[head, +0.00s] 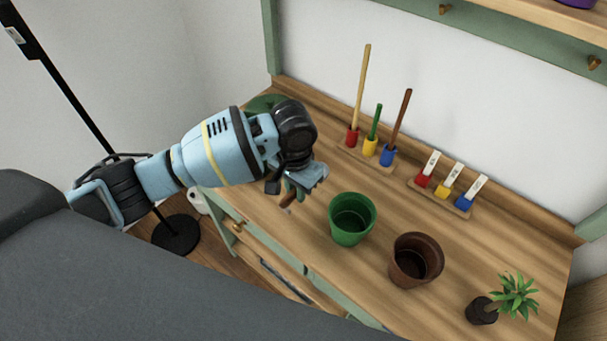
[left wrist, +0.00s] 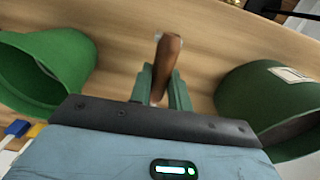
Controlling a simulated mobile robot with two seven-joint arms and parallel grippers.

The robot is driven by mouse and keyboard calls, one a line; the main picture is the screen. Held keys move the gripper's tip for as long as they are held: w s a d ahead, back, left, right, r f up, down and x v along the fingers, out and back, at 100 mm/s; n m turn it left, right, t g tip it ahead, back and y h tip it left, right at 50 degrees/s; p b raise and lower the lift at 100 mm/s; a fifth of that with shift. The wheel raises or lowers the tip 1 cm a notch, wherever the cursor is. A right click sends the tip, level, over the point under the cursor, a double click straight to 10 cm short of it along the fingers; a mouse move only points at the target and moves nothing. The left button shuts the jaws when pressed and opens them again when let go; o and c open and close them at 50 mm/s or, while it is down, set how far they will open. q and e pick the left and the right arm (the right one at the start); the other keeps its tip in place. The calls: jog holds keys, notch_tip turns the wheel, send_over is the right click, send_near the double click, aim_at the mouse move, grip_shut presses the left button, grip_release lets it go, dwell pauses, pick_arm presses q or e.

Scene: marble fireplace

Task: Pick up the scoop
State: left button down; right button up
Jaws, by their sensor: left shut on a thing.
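My left gripper (head: 296,191) is low over the left part of the wooden workbench (head: 445,228), left of the green pot. In the left wrist view its two green fingers (left wrist: 161,88) are shut on a brown wooden handle, which I take to be the scoop (left wrist: 167,57). A small part of the scoop's brown handle (head: 287,199) also shows below the gripper in the head view. The rest of the scoop is hidden, and I cannot tell whether it touches the bench. My right gripper is not in view.
A green pot (head: 351,218) and a brown pot (head: 416,260) stand to the right. A green container (left wrist: 262,95) with a label is close by.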

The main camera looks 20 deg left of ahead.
pick_arm(q)
jog(key=s, duration=0.6)
jog(key=s+r+p, duration=0.1)
jog(key=s, duration=0.2)
jog(key=shift+a, duration=0.4)
jog(key=shift+s, duration=0.4)
